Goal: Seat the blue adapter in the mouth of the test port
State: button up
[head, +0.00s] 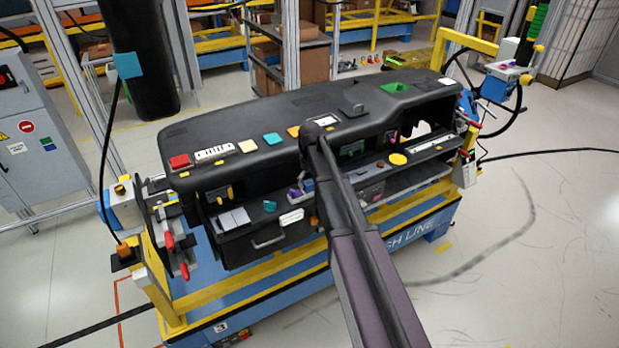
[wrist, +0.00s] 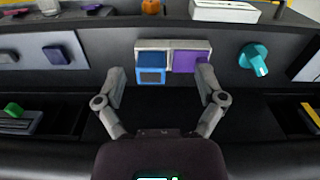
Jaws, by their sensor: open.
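In the wrist view a blue block with a dark front face (wrist: 151,68), which looks like the blue adapter, sits against a pale grey plate (wrist: 172,44). A purple block (wrist: 190,56) sits right beside it on the same plate. Small blue (head: 308,184) and purple (head: 295,193) shapes show in the head view beside my arm. My gripper (wrist: 160,76) is open and empty, with its fingers spread around the left and right sides of the pair; contact is not visible. I cannot tell which part is the test port. The head view hides my gripper behind my arm.
A teal knob (wrist: 253,58) sticks out to the right of the purple block. A white box (wrist: 226,11) lies above. The black dashboard top (head: 240,115) overhangs the shelf and carries several coloured blocks.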

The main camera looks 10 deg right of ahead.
jog(key=s+f+n+b, duration=0.2)
jog(key=s+f+b, duration=1)
jog(key=s, duration=0.1)
jog(key=shift+f+n, duration=0.3)
jog(key=shift+n, duration=0.1)
dwell(0.4)
jog(key=shift+s, duration=0.15)
dwell(0.5)
jog(key=s+m, duration=0.7)
jog(key=s, duration=0.6)
